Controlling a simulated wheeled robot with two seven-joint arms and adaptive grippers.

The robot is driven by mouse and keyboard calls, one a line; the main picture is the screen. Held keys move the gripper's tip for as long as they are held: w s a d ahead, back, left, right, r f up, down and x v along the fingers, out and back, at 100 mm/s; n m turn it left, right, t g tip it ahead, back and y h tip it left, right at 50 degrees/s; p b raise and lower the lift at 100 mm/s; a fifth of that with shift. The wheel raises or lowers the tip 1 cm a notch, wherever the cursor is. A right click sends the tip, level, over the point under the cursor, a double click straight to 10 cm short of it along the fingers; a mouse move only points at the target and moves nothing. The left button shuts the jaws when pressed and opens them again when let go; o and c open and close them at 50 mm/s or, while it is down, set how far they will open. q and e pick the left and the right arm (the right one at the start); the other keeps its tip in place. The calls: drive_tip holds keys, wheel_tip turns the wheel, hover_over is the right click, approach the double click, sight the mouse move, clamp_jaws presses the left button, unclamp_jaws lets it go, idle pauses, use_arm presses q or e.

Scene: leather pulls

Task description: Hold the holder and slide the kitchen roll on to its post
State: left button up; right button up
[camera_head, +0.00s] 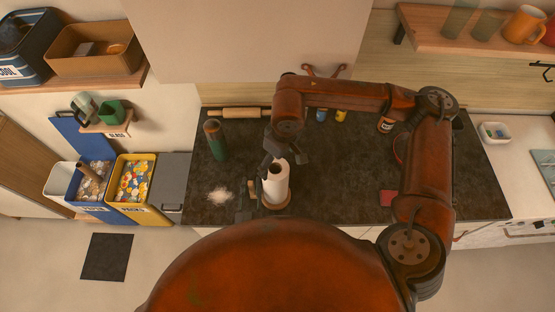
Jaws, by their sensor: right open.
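The white kitchen roll (275,187) stands upright on the dark worktop, with its brown core opening at the top. The holder's round wooden base (278,207) shows under it, and the roll appears to be around the post, which is hidden. My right gripper (277,164) is open and points down at the top of the roll, its dark fingers close about it; I cannot tell if they touch. A dark part that looks like my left gripper (245,206) is low beside the left of the base. Its arm is hidden, and its grip on the holder is unclear.
A rolling pin (246,112) and small jars (340,116) are at the back. The worktop (335,180) is clear right of the roll.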

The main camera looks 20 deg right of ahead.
use_arm(q)
drive_tip(key=shift+o, duration=0.5)
drive_tip(key=shift+s+a, duration=0.1)
drive_tip(key=shift+s, duration=0.1)
drive_tip(key=v, duration=1.1)
drive_tip(key=shift+s, duration=0.3)
